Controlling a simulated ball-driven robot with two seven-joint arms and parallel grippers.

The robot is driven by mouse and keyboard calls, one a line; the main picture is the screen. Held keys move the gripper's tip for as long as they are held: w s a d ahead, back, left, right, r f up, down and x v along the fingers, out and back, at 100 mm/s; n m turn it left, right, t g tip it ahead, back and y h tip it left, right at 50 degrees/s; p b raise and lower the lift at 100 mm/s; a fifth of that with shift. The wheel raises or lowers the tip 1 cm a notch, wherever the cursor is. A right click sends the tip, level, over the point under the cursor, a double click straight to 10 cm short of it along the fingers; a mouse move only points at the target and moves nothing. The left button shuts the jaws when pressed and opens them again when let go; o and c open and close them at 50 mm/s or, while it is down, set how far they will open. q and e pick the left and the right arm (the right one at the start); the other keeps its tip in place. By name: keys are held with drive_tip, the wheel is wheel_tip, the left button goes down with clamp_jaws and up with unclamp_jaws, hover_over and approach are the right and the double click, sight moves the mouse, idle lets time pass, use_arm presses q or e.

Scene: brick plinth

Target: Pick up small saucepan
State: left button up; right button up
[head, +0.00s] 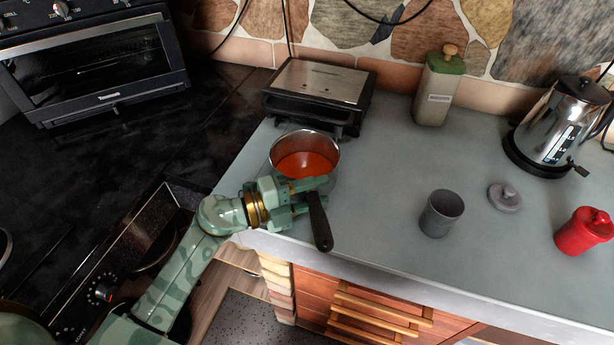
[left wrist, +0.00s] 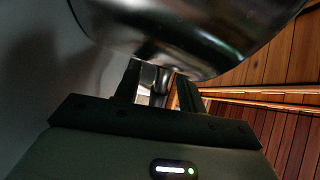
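The small saucepan (head: 305,150) is silver metal with orange-red contents and a black handle (head: 319,225). In the head view it is on the grey countertop near the left front corner, its handle pointing toward the front edge. My left gripper (head: 318,194) is at the pan end of the handle, its two fingers apart. In the left wrist view the pan's shiny side (left wrist: 190,30) fills the top. A metal part shows between the fingers of my left gripper (left wrist: 157,80). I cannot tell whether the fingers touch the handle. My right gripper is not in view.
A contact grill (head: 320,85) stands close behind the pan. To the right are a grey cup (head: 441,214), a grey lid (head: 505,197), a red jar (head: 585,232), a kettle (head: 560,125) and a green-topped canister (head: 438,90). Wooden drawers (head: 375,310) lie below the front edge.

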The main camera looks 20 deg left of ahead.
sight(315, 191)
use_arm(q)
clamp_jaws()
drive_tip(key=shift+r, duration=0.15)
drive_tip(key=shift+r+p, duration=0.55)
drive_tip(key=shift+r, duration=0.2)
wheel_tip(315, 191, up, 2)
drive_tip(key=shift+p, duration=0.6)
drive_tip(key=s+d+r+p, duration=0.8)
drive_tip(key=s+r, duration=0.1)
drive_tip(key=s, duration=0.1)
drive_tip(key=shift+s+d+r, duration=0.15)
drive_tip(key=shift+s+d, duration=0.2)
